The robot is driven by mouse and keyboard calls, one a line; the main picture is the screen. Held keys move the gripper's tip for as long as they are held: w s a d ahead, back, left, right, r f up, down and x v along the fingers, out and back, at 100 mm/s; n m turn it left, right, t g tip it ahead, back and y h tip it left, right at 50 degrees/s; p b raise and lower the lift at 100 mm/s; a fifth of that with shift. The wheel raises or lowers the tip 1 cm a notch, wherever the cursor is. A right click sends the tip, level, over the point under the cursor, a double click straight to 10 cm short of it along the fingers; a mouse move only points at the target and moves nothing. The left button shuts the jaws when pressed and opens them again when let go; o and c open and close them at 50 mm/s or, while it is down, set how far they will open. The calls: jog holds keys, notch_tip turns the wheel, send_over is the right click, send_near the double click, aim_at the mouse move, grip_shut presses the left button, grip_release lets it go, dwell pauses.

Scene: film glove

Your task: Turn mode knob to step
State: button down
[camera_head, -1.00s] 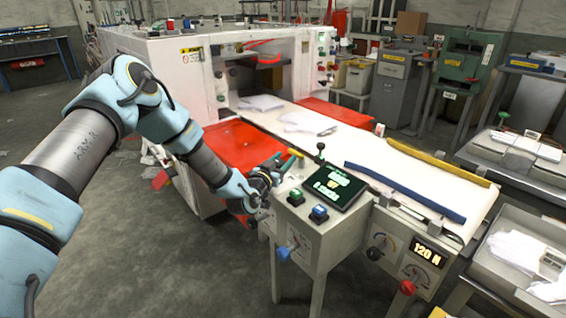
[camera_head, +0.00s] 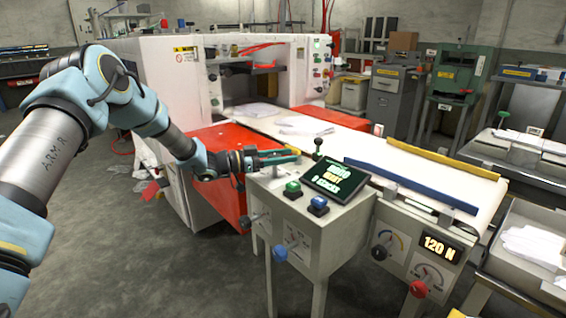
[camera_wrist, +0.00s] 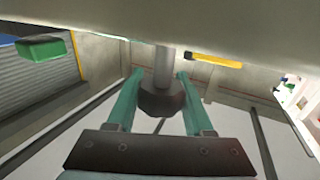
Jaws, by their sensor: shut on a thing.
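My gripper (camera_head: 284,157) reaches in from the left, over the top left edge of the pale control box (camera_head: 312,237). In the wrist view its two green fingers (camera_wrist: 160,76) lie either side of a dark knob (camera_wrist: 161,102) on a grey shaft, shut on it. No label on this knob is readable, and in the head view I cannot make it out. The display (camera_head: 336,180) on the box is lit with green and yellow lines, too blurred to read surely.
A green button (camera_head: 292,189) and a blue button (camera_head: 318,205) sit on the box top, with a black ball lever (camera_head: 318,143) behind. A blue-ended lever (camera_head: 280,254) sticks out in front. A red panel (camera_head: 222,150) lies behind my arm.

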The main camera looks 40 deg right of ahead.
jog(key=shift+s+a+m+g+y+b, duration=0.15)
jog(key=shift+m+g+y+b, duration=0.3)
jog(key=shift+m+g+y, duration=0.7)
jog(key=shift+r+g+h, duration=0.1)
jog(key=shift+g+h, duration=0.15)
jog(key=shift+h, duration=0.1)
jog(key=shift+c, duration=1.5)
grip_release()
jog(key=b+v, duration=0.1)
jog(key=v, duration=0.9)
jog(key=shift+w+a, duration=0.2)
jog(key=shift+a, duration=0.05)
